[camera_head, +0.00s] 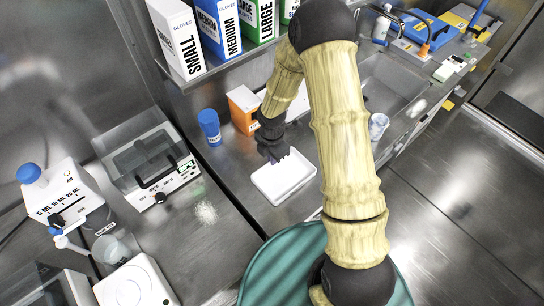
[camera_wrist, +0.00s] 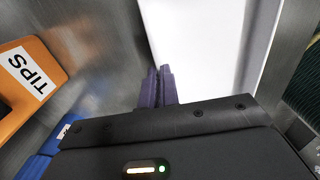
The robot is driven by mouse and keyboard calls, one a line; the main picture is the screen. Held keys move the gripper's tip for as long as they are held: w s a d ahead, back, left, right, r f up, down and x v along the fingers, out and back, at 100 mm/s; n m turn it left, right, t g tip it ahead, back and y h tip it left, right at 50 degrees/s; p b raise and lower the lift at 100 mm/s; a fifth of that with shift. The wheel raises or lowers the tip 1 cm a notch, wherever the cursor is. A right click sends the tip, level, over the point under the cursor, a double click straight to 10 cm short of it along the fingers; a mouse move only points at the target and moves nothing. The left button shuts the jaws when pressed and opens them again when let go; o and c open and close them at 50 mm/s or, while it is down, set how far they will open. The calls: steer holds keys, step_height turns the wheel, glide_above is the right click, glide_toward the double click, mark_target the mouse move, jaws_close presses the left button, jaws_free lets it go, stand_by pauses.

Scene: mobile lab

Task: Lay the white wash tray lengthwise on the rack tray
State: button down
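The white wash tray (camera_head: 285,180) is a shallow rectangular tray at the front of the steel counter, below my gripper (camera_head: 275,155). In the wrist view the tray (camera_wrist: 205,45) fills the upper middle, and its left edge runs down to the purple fingertips (camera_wrist: 157,87). The fingers are close together with the tray's rim between them. I cannot tell whether the tray touches the counter. A teal, round, ribbed surface (camera_head: 270,270) at the bottom centre may be the rack tray; my arm hides part of it.
An orange tips box (camera_head: 242,108) and a blue-capped bottle (camera_head: 210,128) stand behind the tray. A clear cup (camera_head: 378,126) is beside the sink (camera_head: 385,85). Glove boxes (camera_head: 218,28) sit on the shelf above. A lidded device (camera_head: 147,160) is at left.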

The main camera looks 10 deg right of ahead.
steer(key=shift+f, duration=0.2)
steer(key=c, duration=1.6)
jaws_free()
steer(key=shift+c, duration=0.2)
step_height(320, 180, up, 12)
steer(key=shift+r+p, duration=0.2)
steer(key=shift+p, duration=0.15)
